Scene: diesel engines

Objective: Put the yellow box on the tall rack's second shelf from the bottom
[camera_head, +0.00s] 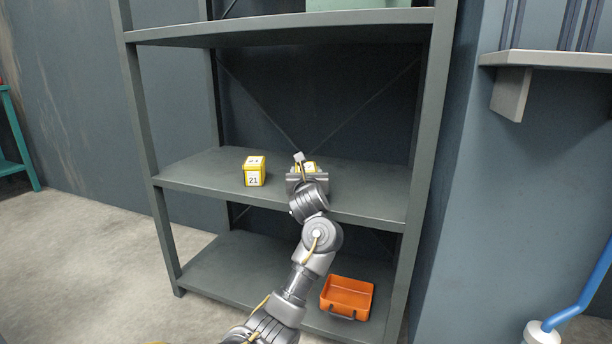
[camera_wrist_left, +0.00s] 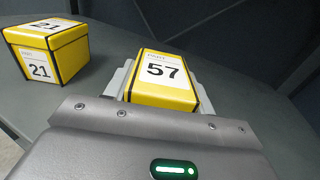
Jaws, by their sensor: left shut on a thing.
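My left gripper (camera_head: 306,174) is shut on a yellow box (camera_head: 309,166) marked 57, at the second shelf from the bottom (camera_head: 210,176) of the tall grey rack (camera_head: 142,120). In the left wrist view the box (camera_wrist_left: 163,88) sits between the jaws with its white label facing up. The box is over the shelf board; I cannot tell whether its underside touches it. The gripper hides most of the box in the head view. My right gripper is not in view.
Another yellow box (camera_head: 254,171), marked 21, stands on the same shelf to the left, apart from the held box. An orange bin (camera_head: 347,297) sits on the bottom shelf (camera_head: 225,270). The shelf right of my gripper is clear. A wall shelf (camera_head: 550,60) is at the right.

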